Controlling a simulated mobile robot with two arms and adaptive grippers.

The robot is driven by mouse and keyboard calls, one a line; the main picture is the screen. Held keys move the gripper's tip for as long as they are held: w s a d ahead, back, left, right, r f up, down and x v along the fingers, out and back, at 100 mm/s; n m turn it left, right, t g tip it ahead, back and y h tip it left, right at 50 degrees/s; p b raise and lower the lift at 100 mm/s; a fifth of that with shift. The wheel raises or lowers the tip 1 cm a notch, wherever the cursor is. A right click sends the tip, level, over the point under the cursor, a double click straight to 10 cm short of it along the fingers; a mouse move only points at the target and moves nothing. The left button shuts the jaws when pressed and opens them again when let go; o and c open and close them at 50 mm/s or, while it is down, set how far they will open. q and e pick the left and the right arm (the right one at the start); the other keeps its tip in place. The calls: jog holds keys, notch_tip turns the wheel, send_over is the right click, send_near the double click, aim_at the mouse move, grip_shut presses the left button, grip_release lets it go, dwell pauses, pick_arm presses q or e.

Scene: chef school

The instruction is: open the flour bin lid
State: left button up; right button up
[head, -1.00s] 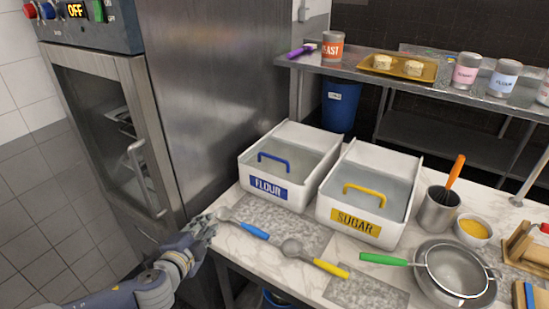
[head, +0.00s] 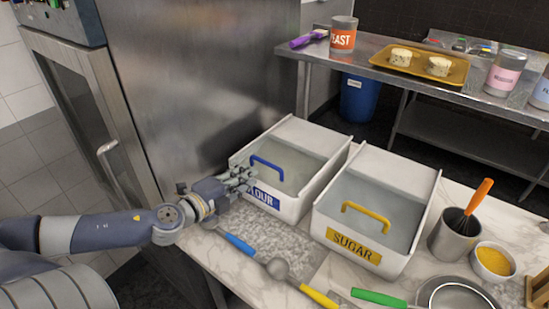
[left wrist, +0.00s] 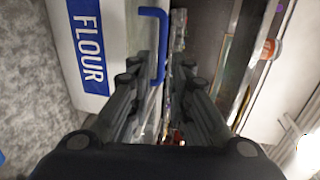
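The white flour bin (head: 309,193) stands on the counter, with a blue FLOUR label on its front and a clear lid that looks closed. Its blue lid handle (head: 282,163) is upright above the lid. My left gripper (head: 246,178) is at the front left of the bin, by the label and just short of the handle. In the left wrist view the fingers (left wrist: 160,75) are apart, and the blue handle (left wrist: 163,45) shows near and between their tips. I cannot tell whether they touch it. My right gripper is not in view.
The white sugar bin (head: 399,178) with a yellow handle stands right beside the flour bin. A blue-handled scoop (head: 239,244) and a yellow-handled scoop (head: 317,296) lie in front. A steel cabinet (head: 205,80) rises close behind and left.

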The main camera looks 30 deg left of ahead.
aim_at(265, 164)
pick_arm(q)
jog(key=x, duration=0.4)
jog(key=shift+w+r, duration=0.15)
jog(key=shift+w, duration=0.15)
jog(key=shift+w+p, duration=0.4)
jog(key=shift+p, duration=0.05)
jog(key=shift+p+x, duration=0.7)
jog(key=shift+x, duration=1.5)
jog(key=shift+d+f, duration=0.15)
jog(key=shift+f, duration=0.1)
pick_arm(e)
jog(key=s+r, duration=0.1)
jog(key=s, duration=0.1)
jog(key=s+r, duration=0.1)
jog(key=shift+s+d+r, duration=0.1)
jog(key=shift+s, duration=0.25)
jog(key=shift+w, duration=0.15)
pick_arm(q)
grip_shut()
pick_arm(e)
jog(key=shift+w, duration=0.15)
